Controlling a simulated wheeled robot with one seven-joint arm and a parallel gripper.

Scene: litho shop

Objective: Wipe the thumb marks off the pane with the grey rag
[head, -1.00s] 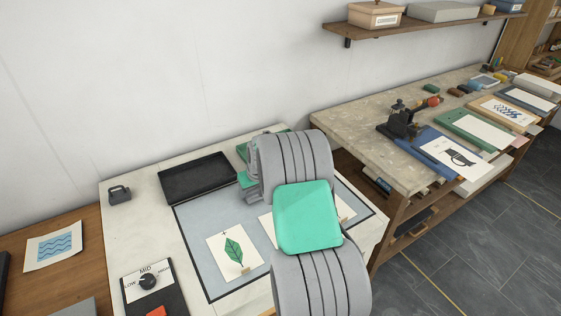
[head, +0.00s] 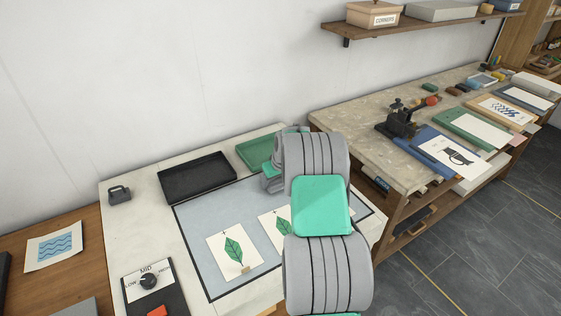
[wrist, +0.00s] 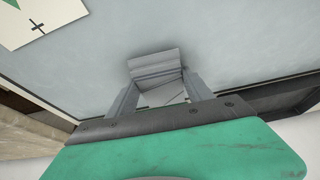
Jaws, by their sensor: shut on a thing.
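The pane (head: 195,225) is a pale blue-grey sheet with a dark border, lying flat on the pale bench. It also fills much of the wrist view (wrist: 235,40). My gripper (wrist: 158,90) is shut on the grey rag (wrist: 155,63), a folded-looking grey piece between the fingers, over the pane near its dark edge. I cannot tell whether the rag touches the pane. In the head view my arm hides the rag and the pane's right part. I cannot make out any thumb marks.
Leaf prints (head: 234,249) lie on the pane. Behind it are a black tray (head: 197,178) and a green tray (head: 258,150). A dial box (head: 150,280) stands at the front left, a dark weight (head: 119,193) at the back left. A stone-topped bench (head: 350,130) stands to the right.

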